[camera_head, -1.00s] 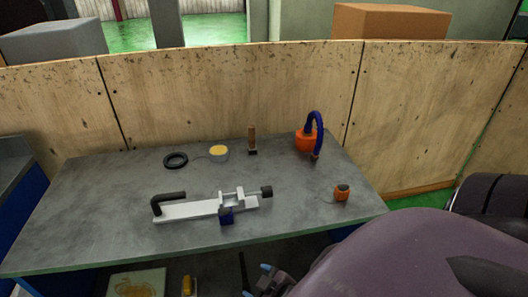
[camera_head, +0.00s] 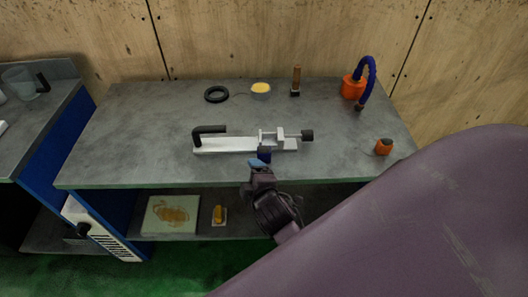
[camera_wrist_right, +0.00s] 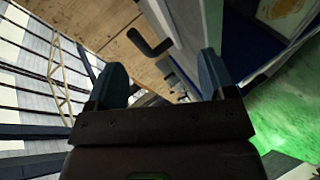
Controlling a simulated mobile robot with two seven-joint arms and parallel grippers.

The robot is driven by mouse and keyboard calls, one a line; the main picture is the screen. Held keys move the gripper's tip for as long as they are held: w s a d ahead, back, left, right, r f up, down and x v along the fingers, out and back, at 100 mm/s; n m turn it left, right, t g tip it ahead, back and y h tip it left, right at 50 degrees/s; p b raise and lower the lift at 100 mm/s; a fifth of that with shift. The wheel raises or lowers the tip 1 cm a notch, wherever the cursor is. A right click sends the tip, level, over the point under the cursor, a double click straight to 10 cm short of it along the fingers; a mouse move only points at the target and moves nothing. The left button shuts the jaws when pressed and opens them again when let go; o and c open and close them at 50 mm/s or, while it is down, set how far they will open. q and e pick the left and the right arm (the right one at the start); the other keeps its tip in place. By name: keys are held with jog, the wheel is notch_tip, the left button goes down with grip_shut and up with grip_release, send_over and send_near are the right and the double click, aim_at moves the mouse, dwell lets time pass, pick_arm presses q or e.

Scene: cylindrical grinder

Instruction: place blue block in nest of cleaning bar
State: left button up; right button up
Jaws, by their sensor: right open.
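The cleaning bar (camera_head: 225,146) is a white bar lying on the grey workbench, with a black bent handle at its left and a black knob at its right. The blue block (camera_head: 264,155) is at the bar's front side, near its clamp-like fittings; I cannot tell whether it touches the bar. My right gripper (camera_head: 259,164) is at the bench's front edge, just in front of the block and partly over it. In the right wrist view its two blue fingers (camera_wrist_right: 162,62) are apart, with nothing clearly between them. The black handle (camera_wrist_right: 150,43) shows beyond them. My left gripper is not in view.
A black ring (camera_head: 217,94), a yellow-topped tin (camera_head: 260,88), a brown upright piece (camera_head: 296,80), an orange item with a blue hose (camera_head: 353,87) and a small orange item (camera_head: 383,146) stand on the bench (camera_head: 130,140). A wooden wall is behind.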

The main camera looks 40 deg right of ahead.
aim_at(264, 151)
jog(key=w+d+n+h, duration=0.1)
jog(key=d+n, duration=0.1)
jog(key=n, duration=0.4)
jog(key=w+d+n+g+h, duration=0.1)
jog(key=w+d+n, duration=0.1)
jog(key=n, duration=0.4)
jog(key=w+d+f+n+h, duration=0.1)
jog(key=d+n+h, duration=0.1)
jog(key=n, duration=0.4)
jog(key=shift+w+f+g, duration=0.1)
jog(key=shift+w+g, duration=0.1)
jog(key=shift+g, duration=0.1)
jog(key=shift+d+b+x, duration=0.2)
jog(key=shift+b+x, duration=0.1)
jog(key=shift+x, duration=1.1)
jog(key=shift+d+b+x, duration=0.15)
jog(key=shift+b+x, duration=0.1)
jog(key=shift+x, duration=1.15)
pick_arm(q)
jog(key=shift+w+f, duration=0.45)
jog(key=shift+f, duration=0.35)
pick_arm(e)
jog(key=shift+s, duration=0.15)
